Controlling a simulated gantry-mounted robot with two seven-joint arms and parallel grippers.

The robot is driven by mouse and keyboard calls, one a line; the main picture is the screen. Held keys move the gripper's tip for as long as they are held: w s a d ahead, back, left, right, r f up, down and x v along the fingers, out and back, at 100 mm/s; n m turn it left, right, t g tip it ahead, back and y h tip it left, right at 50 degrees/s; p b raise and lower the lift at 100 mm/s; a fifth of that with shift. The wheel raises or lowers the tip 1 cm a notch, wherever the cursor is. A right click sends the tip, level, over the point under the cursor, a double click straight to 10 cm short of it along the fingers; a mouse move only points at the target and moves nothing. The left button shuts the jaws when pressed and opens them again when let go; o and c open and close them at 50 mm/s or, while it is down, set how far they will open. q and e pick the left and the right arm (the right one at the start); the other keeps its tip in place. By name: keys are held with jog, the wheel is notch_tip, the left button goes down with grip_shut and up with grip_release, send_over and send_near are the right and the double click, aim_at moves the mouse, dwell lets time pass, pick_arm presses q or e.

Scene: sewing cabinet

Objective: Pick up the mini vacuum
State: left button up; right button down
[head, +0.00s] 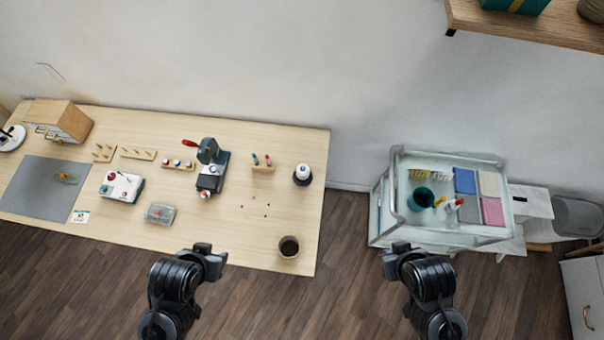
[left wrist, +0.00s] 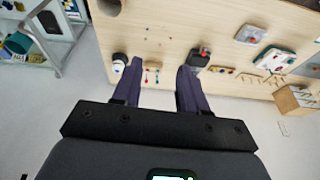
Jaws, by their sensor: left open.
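A small round thing with a white top and a dark base, which looks like the mini vacuum (head: 303,174), stands upright near the right end of the wooden table (head: 232,249). It also shows in the left wrist view (left wrist: 119,62), just left of the left fingertip. My left gripper (head: 212,262) is at the table's front edge, well to the front left of the vacuum. In the left wrist view its two fingers (left wrist: 160,68) are apart with nothing between them. My right gripper (head: 397,258) is in front of the cart, and its jaw opening is unclear.
A dark cup (head: 289,246) stands at the table's front right. Several small specks (head: 254,205) and a wooden holder (head: 262,169) lie left of the vacuum. A white cart (head: 388,232) is to the right, across a floor gap.

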pick_arm(q)
jog(key=shift+o, duration=0.3)
jog(key=shift+a, duration=0.15)
jog(key=o, duration=0.9)
jog(key=shift+c, duration=0.2)
jog(key=shift+w, duration=0.1)
